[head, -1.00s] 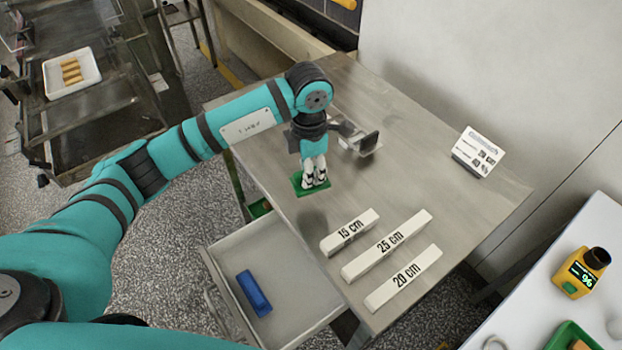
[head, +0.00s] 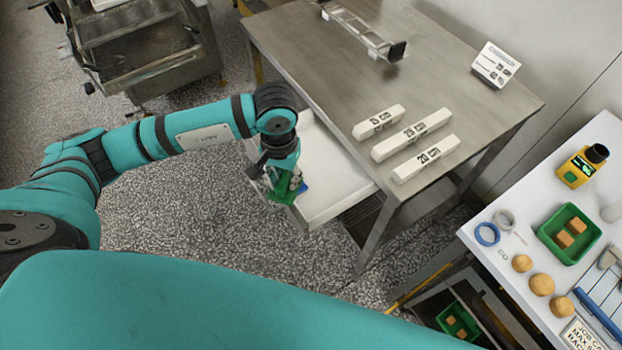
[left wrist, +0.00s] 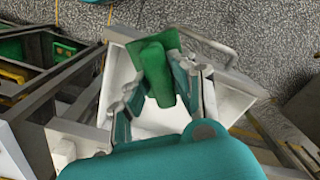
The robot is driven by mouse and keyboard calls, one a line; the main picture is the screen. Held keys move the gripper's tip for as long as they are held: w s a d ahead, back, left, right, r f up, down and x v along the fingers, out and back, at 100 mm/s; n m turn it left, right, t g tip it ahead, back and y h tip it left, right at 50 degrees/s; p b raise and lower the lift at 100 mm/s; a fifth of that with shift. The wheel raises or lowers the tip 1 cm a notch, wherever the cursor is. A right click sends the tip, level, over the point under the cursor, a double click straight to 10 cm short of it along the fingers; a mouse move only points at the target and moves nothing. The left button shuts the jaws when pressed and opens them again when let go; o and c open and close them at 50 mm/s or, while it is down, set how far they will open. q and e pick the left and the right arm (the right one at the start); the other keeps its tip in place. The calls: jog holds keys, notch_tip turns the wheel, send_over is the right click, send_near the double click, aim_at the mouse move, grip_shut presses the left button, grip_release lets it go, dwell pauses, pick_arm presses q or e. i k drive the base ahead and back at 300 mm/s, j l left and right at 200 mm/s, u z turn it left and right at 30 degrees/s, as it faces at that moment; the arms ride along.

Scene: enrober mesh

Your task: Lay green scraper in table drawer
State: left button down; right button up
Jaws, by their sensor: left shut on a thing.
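My left gripper (head: 287,183) is shut on the green scraper (head: 279,194) and holds it over the left end of the open table drawer (head: 335,191). In the left wrist view the green scraper (left wrist: 157,73) sits between the two fingers, with the white drawer (left wrist: 118,79) behind it. I cannot tell whether the scraper touches the drawer floor. My right gripper is not in view.
White blocks marked with lengths (head: 411,134) and a clear channel piece (head: 358,30) lie on the steel table (head: 305,55). A sign (head: 495,64) stands at its right. A white bench (head: 600,150) at the right holds a green tray, a yellow device and several round items.

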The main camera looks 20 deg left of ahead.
aim_at(317, 167)
jog(key=k+z, duration=0.15)
jog(key=z, duration=0.2)
jog(key=k+z, duration=0.15)
jog(key=z, duration=0.25)
jog(key=k+l+z, duration=0.1)
jog(key=z, duration=0.7)
jog(key=j+z, duration=0.1)
jog(key=z, duration=0.85)
jog(key=j+z, duration=0.1)
jog(key=z, duration=0.35)
jog(key=k+z, duration=0.1)
jog(key=z, duration=0.35)
jog(key=k+j+z, duration=0.1)
jog(key=k+j, duration=0.75)
jog(key=k+j+z, duration=0.1)
jog(key=k+j, duration=0.65)
jog(key=k, duration=0.2)
jog(key=k+j, duration=0.75)
